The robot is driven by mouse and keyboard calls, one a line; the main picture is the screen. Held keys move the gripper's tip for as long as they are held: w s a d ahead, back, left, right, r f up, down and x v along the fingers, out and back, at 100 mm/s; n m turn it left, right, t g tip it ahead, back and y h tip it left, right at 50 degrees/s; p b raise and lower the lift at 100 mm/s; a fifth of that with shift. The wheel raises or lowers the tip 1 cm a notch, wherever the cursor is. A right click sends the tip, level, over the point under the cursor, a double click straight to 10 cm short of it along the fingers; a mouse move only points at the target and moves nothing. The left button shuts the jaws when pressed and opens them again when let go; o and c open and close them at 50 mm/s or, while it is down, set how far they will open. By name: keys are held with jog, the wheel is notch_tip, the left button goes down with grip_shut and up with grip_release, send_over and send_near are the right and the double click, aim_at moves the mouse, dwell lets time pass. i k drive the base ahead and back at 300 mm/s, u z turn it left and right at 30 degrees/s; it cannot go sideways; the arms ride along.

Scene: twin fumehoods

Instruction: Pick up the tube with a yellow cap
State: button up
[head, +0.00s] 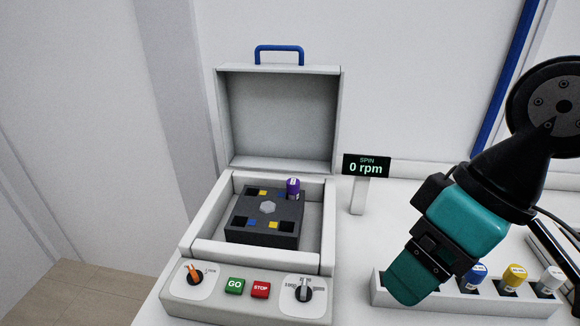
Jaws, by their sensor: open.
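The tube with a yellow cap (514,274) stands upright in a white rack (500,305) at the lower right of the head view. It sits between a blue-capped tube (474,271) and a white-capped tube (550,279). Only the upper parts of the tubes show above the rack. My gripper (408,292), teal and black, points down over the left end of the rack, left of the yellow cap. It is open and not around the yellow-capped tube. It hides the rack's left part, and I cannot see what is there.
An open centrifuge (190,249) with its lid (281,118) raised stands to the left. Its dark rotor (262,235) holds a purple-capped tube (292,188). A display (366,165) reads 0 rpm. The white bench between centrifuge and rack is clear.

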aim_at(515, 276)
jog(key=u, duration=0.05)
jog(key=k, duration=0.5)
jog(key=u, duration=2.1)
jog(key=k, duration=1.15)
jog(key=z, duration=2)
